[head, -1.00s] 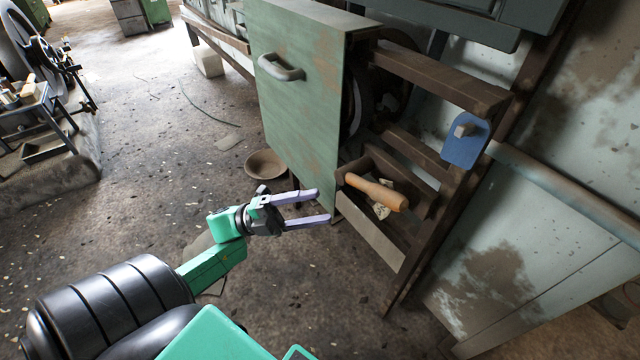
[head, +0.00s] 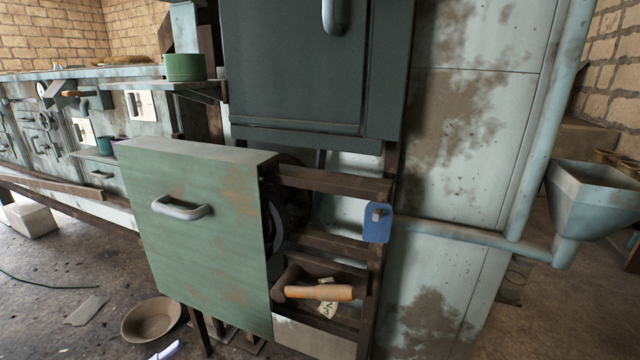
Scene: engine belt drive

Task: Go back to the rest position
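Of my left gripper, only what looks like one pale fingertip (head: 166,351) shows at the bottom edge of the head view, below the brown bowl; the rest is out of frame. My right gripper is not in view. The green panel door (head: 200,240) with a grey handle (head: 181,208) stands in front of the dark belt wheel (head: 276,222). A mallet with a wooden handle (head: 318,292) lies in the open tray (head: 318,342) at the lower middle, and a numbered paper tag (head: 327,309) lies by it.
A brown bowl (head: 151,319) is on the floor left of the door. A blue plate with a knob (head: 377,222) is on the frame post. A dark cabinet (head: 290,70) overhangs above. A pipe and funnel (head: 594,200) stand at the right. Floor at the lower left is mostly clear.

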